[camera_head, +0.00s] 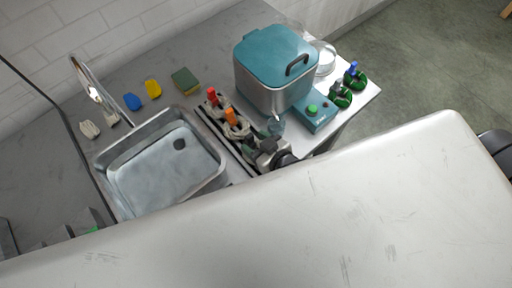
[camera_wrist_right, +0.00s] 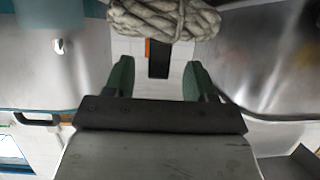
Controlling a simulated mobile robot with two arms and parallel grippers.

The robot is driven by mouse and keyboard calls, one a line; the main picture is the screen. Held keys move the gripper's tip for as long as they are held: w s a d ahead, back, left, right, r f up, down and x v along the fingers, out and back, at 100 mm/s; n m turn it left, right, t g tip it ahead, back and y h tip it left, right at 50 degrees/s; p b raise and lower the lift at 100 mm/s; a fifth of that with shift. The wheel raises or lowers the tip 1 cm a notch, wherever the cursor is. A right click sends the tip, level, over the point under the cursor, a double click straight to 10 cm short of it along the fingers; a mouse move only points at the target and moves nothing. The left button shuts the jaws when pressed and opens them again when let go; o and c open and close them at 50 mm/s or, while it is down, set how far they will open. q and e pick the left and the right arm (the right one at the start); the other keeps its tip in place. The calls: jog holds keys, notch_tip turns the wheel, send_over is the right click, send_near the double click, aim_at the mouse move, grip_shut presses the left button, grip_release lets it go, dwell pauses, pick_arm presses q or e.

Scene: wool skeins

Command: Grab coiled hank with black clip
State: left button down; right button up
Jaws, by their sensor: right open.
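In the right wrist view a pale grey-beige coiled hank (camera_wrist_right: 165,20) lies ahead of my fingertips, with its upright black clip (camera_wrist_right: 158,60) between the fingers' lines. A sliver of orange shows beside the clip. My right gripper (camera_wrist_right: 158,80) is open, with green fingers either side and nothing held. In the head view my right gripper (camera_head: 268,150) is over the near end of the strip between sink and cooker and largely hides this hank. Beyond it stand a hank with an orange clip (camera_head: 231,117) and one with a red clip (camera_head: 212,94). A grey and green part at left may be my left gripper; its jaws are unclear.
A teal-lidded steel cooker (camera_head: 277,92) stands close right of the row, the sink (camera_head: 215,180) left. Green hanks (camera_head: 341,98) with dark and blue clips are at the right end. A sponge (camera_head: 185,80) lies behind. A broad white surface (camera_head: 330,220) fills the foreground.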

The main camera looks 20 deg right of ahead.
jog(key=shift+x, duration=1.35)
jog(key=c, duration=1)
